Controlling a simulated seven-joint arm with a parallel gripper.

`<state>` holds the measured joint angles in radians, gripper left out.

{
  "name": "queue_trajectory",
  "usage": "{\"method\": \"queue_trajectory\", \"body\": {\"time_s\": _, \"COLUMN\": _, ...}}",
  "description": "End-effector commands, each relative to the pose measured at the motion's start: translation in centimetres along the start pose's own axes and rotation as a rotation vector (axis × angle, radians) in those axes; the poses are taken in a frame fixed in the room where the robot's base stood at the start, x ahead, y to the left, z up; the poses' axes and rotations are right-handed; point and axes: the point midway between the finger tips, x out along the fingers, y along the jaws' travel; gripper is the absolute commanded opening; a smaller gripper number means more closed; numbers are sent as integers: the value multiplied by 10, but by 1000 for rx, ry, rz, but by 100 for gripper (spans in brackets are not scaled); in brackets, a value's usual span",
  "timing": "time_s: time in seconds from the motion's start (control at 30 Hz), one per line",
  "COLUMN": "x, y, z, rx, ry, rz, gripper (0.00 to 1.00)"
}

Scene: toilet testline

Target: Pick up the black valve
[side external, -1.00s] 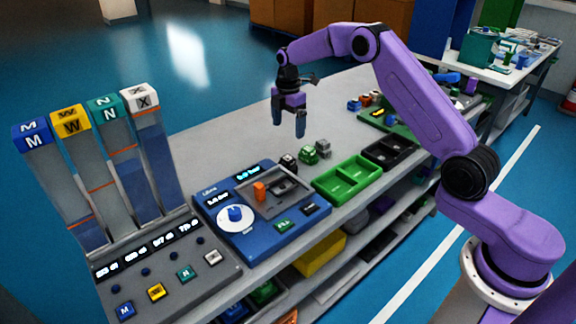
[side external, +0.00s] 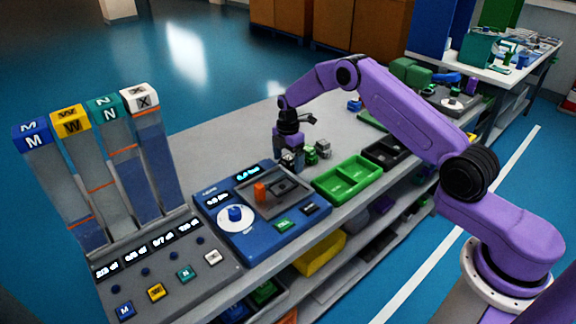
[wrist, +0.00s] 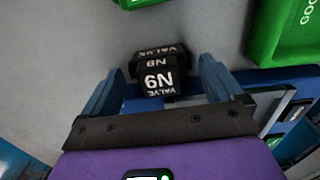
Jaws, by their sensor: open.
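The black valve (wrist: 157,78) is a dark block with white "VALVE" and "N9" lettering, sitting on the grey bench top in the wrist view. My gripper (side external: 290,155) is low over the bench, pointing down, beside the blue test station. In the wrist view its two blue fingers are spread, one on each side of the black valve, with a visible gap. In the side view the fingers largely hide the valve. I cannot tell whether the fingertips touch the bench.
Green valves (side external: 322,149) stand just right of my gripper. A green tray (side external: 348,181) and a black tray (side external: 386,153) lie along the bench edge. The blue test station (side external: 250,212) is near, front left. The bench behind my gripper is clear.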

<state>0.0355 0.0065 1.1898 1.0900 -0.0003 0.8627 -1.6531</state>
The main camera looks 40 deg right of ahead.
Motion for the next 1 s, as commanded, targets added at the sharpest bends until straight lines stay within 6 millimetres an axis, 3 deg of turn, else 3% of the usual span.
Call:
{"method": "queue_trajectory", "body": {"time_s": 0.3, "x": 5, "y": 0, "z": 0, "rx": -1, "ry": 0, "rz": 2, "gripper": 94}}
{"method": "queue_trajectory", "body": {"time_s": 0.5, "x": 5, "y": 0, "z": 0, "rx": -1, "ry": 0, "rz": 1, "gripper": 28}}
{"method": "queue_trajectory", "body": {"time_s": 0.83, "x": 3, "y": 1, "z": 0, "rx": -1, "ry": 0, "rz": 2, "gripper": 28}}
{"method": "queue_trajectory", "body": {"time_s": 1.0, "x": -8, "y": 1, "z": 0, "rx": 0, "ry": 0, "rz": 4, "gripper": 28}}
